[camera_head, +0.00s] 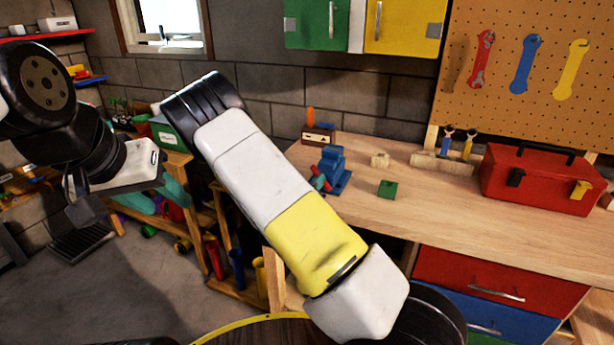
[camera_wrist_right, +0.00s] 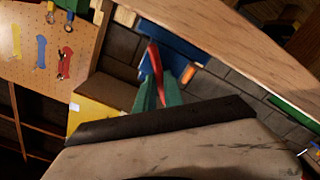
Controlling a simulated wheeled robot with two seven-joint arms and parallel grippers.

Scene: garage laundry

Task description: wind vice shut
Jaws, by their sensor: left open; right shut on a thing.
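The blue vice (camera_head: 333,160) stands on the wooden workbench, just right of my right arm's white and yellow link in the head view. Its red handle (camera_head: 319,183) shows at its lower left. In the right wrist view the vice (camera_wrist_right: 178,42) is at the top, with the red handle (camera_wrist_right: 153,58) in front. My right gripper (camera_wrist_right: 163,90) has teal fingers shut on the handle; the wrist body hides part of the grip. The gap between the vice jaws cannot be made out. My left gripper (camera_head: 76,194) is open and empty at the far left, away from the bench.
A small box (camera_head: 318,134) stands behind the vice.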

